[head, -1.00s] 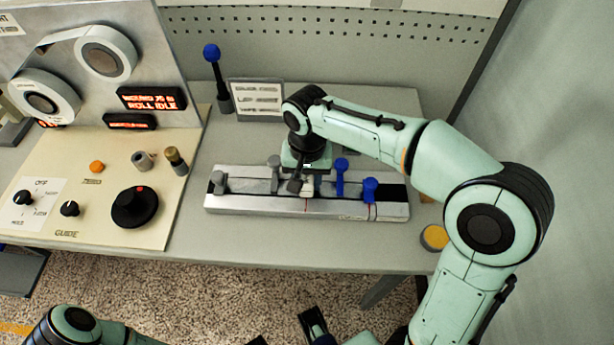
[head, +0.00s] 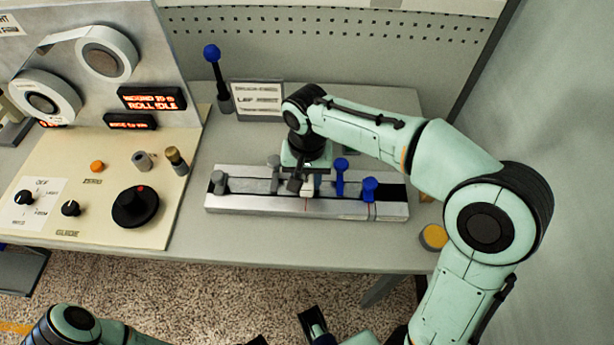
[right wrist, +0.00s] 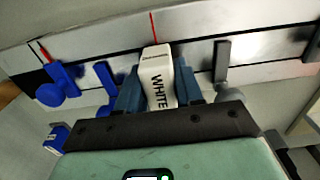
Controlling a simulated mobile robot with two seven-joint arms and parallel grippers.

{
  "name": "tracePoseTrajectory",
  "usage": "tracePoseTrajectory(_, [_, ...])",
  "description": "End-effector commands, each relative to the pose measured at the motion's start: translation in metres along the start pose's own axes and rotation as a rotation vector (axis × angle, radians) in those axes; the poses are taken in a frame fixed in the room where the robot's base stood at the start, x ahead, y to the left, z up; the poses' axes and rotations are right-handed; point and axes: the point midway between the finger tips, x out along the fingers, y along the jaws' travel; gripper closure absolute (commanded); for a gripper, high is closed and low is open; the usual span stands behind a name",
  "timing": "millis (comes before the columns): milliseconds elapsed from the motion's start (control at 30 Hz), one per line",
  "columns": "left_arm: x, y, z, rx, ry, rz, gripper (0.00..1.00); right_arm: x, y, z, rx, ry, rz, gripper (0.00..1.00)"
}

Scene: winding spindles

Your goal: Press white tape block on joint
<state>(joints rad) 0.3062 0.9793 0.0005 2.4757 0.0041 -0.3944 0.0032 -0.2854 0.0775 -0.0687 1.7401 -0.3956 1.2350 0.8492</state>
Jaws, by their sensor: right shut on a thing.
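The white tape block (right wrist: 159,80), lettered "WHITE", is held between the fingers of my right gripper (right wrist: 160,88) in the right wrist view. In the head view my right gripper (head: 305,180) is over the middle of the splicing rail (head: 260,204), and the block (head: 308,189) shows just below it. The block's far end lies at the rail near a red line (right wrist: 153,25); whether it touches the rail I cannot tell. The joint itself is not clearly visible. Part of my left arm shows at the bottom left of the head view, but its fingers are not clear.
Blue clamps (head: 341,175) stand on the rail right of the gripper, and grey clamps (head: 219,182) on its left. A control panel (head: 100,200) with knobs fills the left side. A yellow-topped round thing (head: 434,237) sits near the right table edge.

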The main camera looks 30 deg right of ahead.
Motion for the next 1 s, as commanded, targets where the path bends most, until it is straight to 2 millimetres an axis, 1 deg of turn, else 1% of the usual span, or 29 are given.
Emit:
tracePoseTrajectory(33, [-0.006,0.002,0.001,0.000,-0.002,0.000,0.41,-0.008,0.000,0.000,0.000,0.002,-0.002,0.95])
tracePoseTrajectory(100, [-0.011,0.003,0.002,0.001,-0.005,-0.001,0.41,-0.015,0.000,0.000,0.000,0.002,-0.002,0.95])
tracePoseTrajectory(300, [-0.023,0.007,0.004,0.000,-0.011,-0.002,0.41,-0.031,0.000,-0.001,0.001,0.002,-0.002,0.95])
tracePoseTrajectory(800, [-0.056,0.020,-0.001,0.005,0.003,0.003,0.41,-0.070,0.000,-0.001,0.001,0.001,-0.001,0.95])
tracePoseTrajectory(900, [-0.061,0.022,-0.002,0.006,0.005,0.004,0.41,-0.077,0.000,-0.001,0.001,0.002,-0.001,0.95])
tracePoseTrajectory(1000, [-0.062,0.023,-0.002,0.006,0.006,0.004,0.41,-0.078,0.000,0.000,0.001,0.001,-0.001,0.95])
